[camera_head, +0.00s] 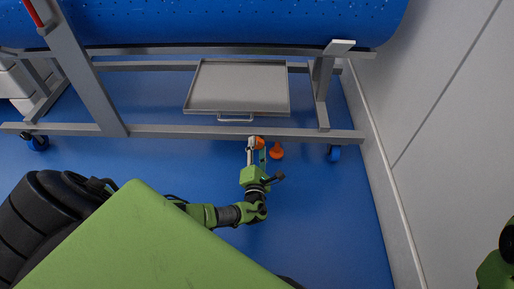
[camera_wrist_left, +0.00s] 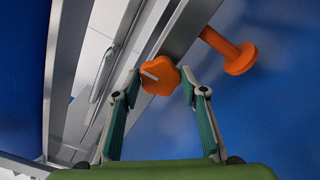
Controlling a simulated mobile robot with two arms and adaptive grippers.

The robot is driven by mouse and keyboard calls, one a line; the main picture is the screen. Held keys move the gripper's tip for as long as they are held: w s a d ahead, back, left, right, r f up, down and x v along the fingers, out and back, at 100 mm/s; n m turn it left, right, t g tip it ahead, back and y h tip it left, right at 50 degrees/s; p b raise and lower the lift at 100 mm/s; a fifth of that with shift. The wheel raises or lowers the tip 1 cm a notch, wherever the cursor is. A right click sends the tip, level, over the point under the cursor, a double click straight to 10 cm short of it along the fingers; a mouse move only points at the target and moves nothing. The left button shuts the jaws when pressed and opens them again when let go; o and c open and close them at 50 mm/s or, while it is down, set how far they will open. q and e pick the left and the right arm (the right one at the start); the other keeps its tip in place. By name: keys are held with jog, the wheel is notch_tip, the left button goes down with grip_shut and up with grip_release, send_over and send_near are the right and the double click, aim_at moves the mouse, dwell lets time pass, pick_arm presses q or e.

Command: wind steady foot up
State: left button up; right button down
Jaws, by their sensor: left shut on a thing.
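An orange lobed knob (camera_wrist_left: 162,76) with a pale bar on its face sits at the front lower rail of the carrier frame; it also shows in the head view (camera_head: 259,142). My left gripper (camera_head: 256,146) reaches in from below, its two fingertips (camera_wrist_left: 160,90) on either side of the knob, shut on it. Beside it, an orange steady foot (camera_wrist_left: 238,56) with a stem and round disc hangs from the rail; it also shows in the head view (camera_head: 276,152). I cannot tell whether the disc touches the floor. My right gripper is out of view.
The grey carrier frame (camera_head: 180,131) holds a big blue tub (camera_head: 230,22). A grey tray (camera_head: 240,85) with a handle sits low inside the frame. A pale wall (camera_head: 440,110) closes the right side. Blue floor (camera_head: 330,215) is clear in front.

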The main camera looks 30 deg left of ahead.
pick_arm(q)
jog(key=o, duration=1.1)
jog(key=v, duration=1.2)
jog(key=shift+s, duration=0.1)
